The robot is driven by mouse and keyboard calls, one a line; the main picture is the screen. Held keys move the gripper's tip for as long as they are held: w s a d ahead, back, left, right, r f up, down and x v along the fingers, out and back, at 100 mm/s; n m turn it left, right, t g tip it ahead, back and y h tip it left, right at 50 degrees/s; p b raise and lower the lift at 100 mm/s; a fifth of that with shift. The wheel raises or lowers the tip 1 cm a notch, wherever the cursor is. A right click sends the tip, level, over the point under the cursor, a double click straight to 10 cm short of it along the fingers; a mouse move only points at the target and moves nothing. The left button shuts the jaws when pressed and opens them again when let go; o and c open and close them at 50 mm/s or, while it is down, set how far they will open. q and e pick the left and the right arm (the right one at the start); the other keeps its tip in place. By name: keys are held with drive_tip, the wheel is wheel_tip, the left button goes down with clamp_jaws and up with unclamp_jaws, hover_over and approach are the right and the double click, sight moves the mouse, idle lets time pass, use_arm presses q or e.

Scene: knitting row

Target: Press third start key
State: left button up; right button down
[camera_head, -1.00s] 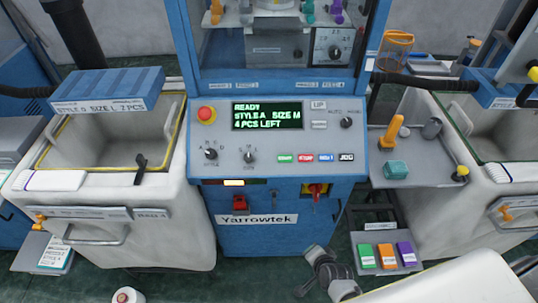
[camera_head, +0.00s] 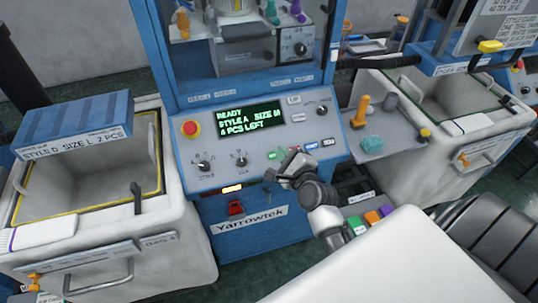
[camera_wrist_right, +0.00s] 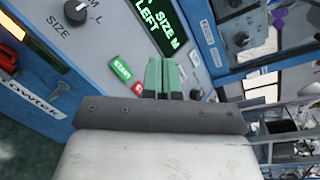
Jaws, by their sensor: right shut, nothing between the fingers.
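The control panel (camera_head: 230,145) of the blue Yarrowtek machine carries a row of small keys. The green key (camera_head: 272,155) is at the left end, and it also shows in the wrist view (camera_wrist_right: 122,68), where its label seems to read START. The red key beside it is partly hidden in the head view and shows in the wrist view (camera_wrist_right: 138,88). My right gripper (camera_head: 290,158) is at the key row, shut and empty. In the wrist view its fingertips (camera_wrist_right: 163,78) are together, right of the green key. Contact cannot be told. My left gripper is out of view.
The lit display (camera_head: 250,118) reads READY, STYLE A. A red stop button (camera_head: 191,128) and knobs (camera_head: 204,165) sit left of the keys. Bins flank the machine; the right shelf (camera_head: 385,150) holds an orange-handled tool (camera_head: 361,110).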

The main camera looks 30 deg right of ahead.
use_arm(q)
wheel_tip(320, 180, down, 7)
drive_tip(key=b, duration=0.7)
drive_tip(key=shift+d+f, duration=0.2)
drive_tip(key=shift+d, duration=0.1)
use_arm(e)
drive_tip(key=shift+w+d+f, duration=0.25)
drive_tip(key=shift+w+f, duration=0.65)
drive_tip(key=shift+f, duration=0.25)
drive_tip(key=shift+w+d+f, duration=0.25)
drive_tip(key=shift+w+f, duration=0.6)
drive_tip(key=shift+f, duration=0.35)
drive_tip(key=shift+w+d+f, duration=0.25)
drive_tip(key=shift+w+f, duration=0.65)
drive_tip(key=shift+f, duration=0.25)
use_arm(q)
drive_tip(key=shift+b, duration=0.3)
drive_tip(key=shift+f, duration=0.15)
use_arm(e)
drive_tip(key=shift+w+f, duration=0.25)
drive_tip(key=shift+f, duration=0.05)
